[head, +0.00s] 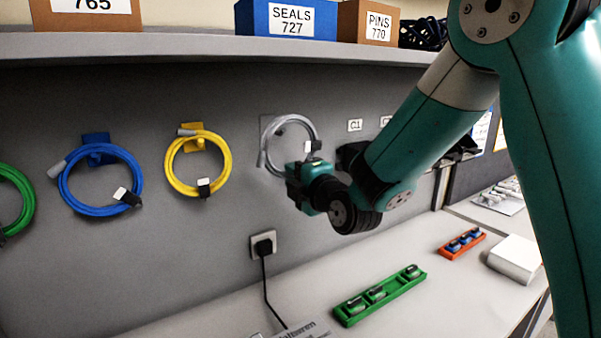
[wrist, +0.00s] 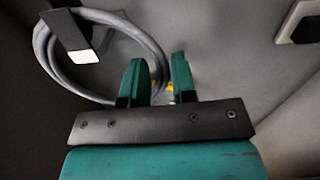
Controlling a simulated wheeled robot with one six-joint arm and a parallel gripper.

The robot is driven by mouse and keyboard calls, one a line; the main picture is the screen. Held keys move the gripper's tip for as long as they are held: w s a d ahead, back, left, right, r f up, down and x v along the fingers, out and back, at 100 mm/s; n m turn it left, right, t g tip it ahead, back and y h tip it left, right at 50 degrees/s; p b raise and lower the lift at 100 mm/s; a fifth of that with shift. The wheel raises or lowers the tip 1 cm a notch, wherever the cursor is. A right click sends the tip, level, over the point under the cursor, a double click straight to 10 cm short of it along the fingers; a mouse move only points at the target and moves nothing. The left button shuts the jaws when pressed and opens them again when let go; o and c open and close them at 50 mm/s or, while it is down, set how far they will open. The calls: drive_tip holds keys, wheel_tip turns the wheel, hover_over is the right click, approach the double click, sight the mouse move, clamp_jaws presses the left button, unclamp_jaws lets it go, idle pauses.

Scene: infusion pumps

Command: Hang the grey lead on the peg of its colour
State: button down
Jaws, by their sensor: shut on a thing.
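The grey lead (head: 291,118) is a coil held against or close to the grey wall panel, right of the yellow lead. It has a dark strap with a white tab (head: 314,146). My gripper (head: 295,172) is at the coil's lower right. In the wrist view, the grey lead (wrist: 151,50) passes between the two green fingers of my gripper (wrist: 155,82), shut on it. The strap and white tab show left of the fingers. A grey plate seems to sit behind the coil, but the peg itself is not clear. I cannot tell whether the coil is around it.
Yellow (head: 227,160), blue (head: 68,195) and green (head: 28,205) leads hang to the left. A socket with a black plug (head: 263,245) is below. A shelf (head: 180,44) with boxes overhangs the wall. The bench holds a green tray (head: 380,298) and an orange tray (head: 460,243).

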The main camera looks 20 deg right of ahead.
drive_tip(key=w+a+f+p, duration=0.1)
drive_tip(key=w+f+p, duration=0.1)
drive_tip(key=w, duration=0.4)
drive_tip(key=shift+w+a, duration=0.2)
drive_tip(key=shift+w, duration=0.1)
idle(0.6)
idle(0.4)
drive_tip(key=c, duration=0.8)
unclamp_jaws()
drive_tip(key=shift+c, duration=0.2)
drive_tip(key=shift+s+f, duration=0.1)
drive_tip(key=shift+f, duration=0.05)
